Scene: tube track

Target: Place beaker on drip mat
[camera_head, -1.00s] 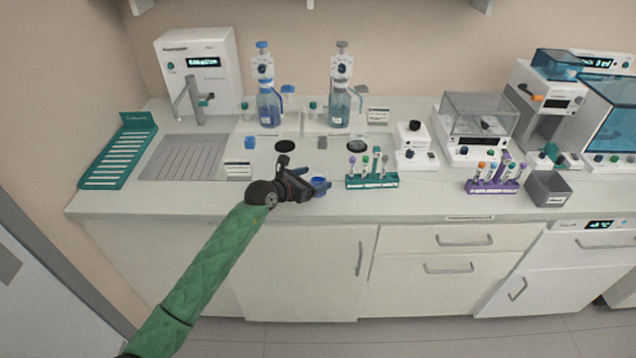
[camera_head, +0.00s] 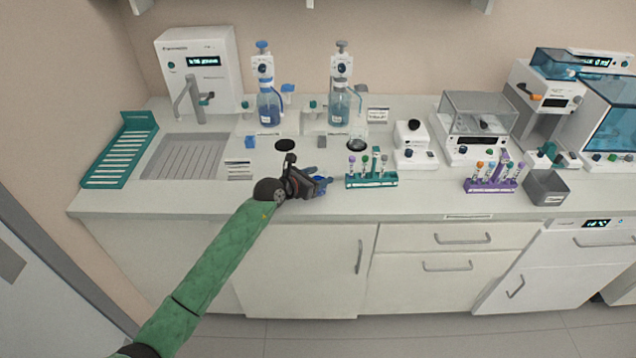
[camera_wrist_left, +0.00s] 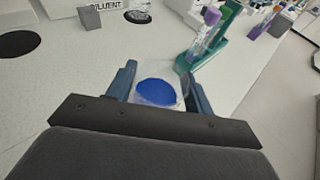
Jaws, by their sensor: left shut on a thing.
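A clear beaker with blue liquid (camera_wrist_left: 157,93) sits between the two fingers of my left gripper (camera_wrist_left: 160,97) in the left wrist view. My left gripper is shut on it. In the head view my left gripper (camera_head: 318,183) is over the front of the counter, left of the teal tube rack, and mostly hides the beaker. A round black drip mat (camera_head: 285,145) lies behind the gripper, in front of the left bottle dispenser; a second black mat (camera_head: 357,146) lies in front of the right one, with a faint clear outline above it. My right gripper is out of view.
The teal tube rack (camera_head: 372,182) stands close to the right of my left gripper. Two bottle dispensers (camera_head: 268,105) stand at the back. A small label stand (camera_head: 239,171), a blue cube (camera_head: 250,142) and a grey cube (camera_head: 322,142) are near the mats. A sink (camera_head: 185,158) is at left.

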